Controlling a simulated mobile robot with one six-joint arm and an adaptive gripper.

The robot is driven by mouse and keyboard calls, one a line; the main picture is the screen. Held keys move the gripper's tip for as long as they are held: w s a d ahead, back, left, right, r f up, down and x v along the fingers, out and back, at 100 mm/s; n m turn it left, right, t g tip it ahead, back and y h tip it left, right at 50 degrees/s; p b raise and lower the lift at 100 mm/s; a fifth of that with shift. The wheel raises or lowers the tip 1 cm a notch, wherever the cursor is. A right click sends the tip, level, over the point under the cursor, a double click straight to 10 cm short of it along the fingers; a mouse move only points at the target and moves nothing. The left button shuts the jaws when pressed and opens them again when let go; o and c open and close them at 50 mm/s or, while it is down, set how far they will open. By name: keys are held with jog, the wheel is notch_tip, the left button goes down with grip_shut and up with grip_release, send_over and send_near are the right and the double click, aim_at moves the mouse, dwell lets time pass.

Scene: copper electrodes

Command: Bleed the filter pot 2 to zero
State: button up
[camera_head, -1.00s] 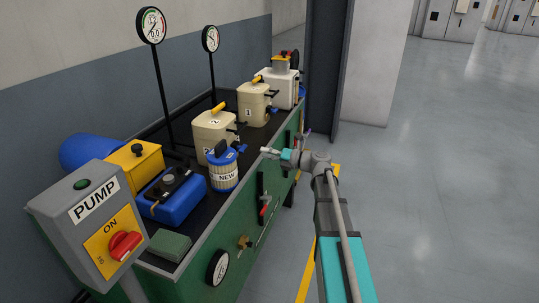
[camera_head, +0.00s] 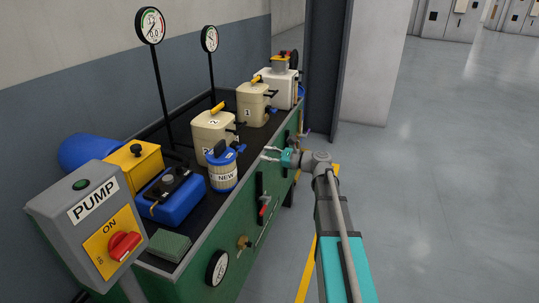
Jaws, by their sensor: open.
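Filter pot 2 (camera_head: 208,139) is a cream canister with a yellow handle on top, standing on the bench behind the blue-lidded canister marked NEW (camera_head: 223,176). A small dark fitting shows on the pot's right side; its setting is too small to read. A pressure gauge on a tall post (camera_head: 150,25) stands behind it; its reading is too small to be sure of. My gripper (camera_head: 266,153) is open and empty, with its fingers pointing left at the bench's front edge, right of the NEW canister and apart from the pot.
Pot 1 (camera_head: 252,104) and a white unit (camera_head: 276,88) stand farther back on the green bench (camera_head: 203,238). The pump box (camera_head: 92,221) with a red knob is at the front left. The floor to the right is clear.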

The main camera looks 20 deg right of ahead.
jog(key=n, duration=1.5)
jog(key=shift+s+d, duration=0.2)
jog(key=shift+s, duration=0.05)
jog(key=shift+w+a, duration=0.1)
jog(key=shift+x, duration=3.6)
jog(key=shift+w+a, duration=0.25)
jog(key=shift+a, duration=0.05)
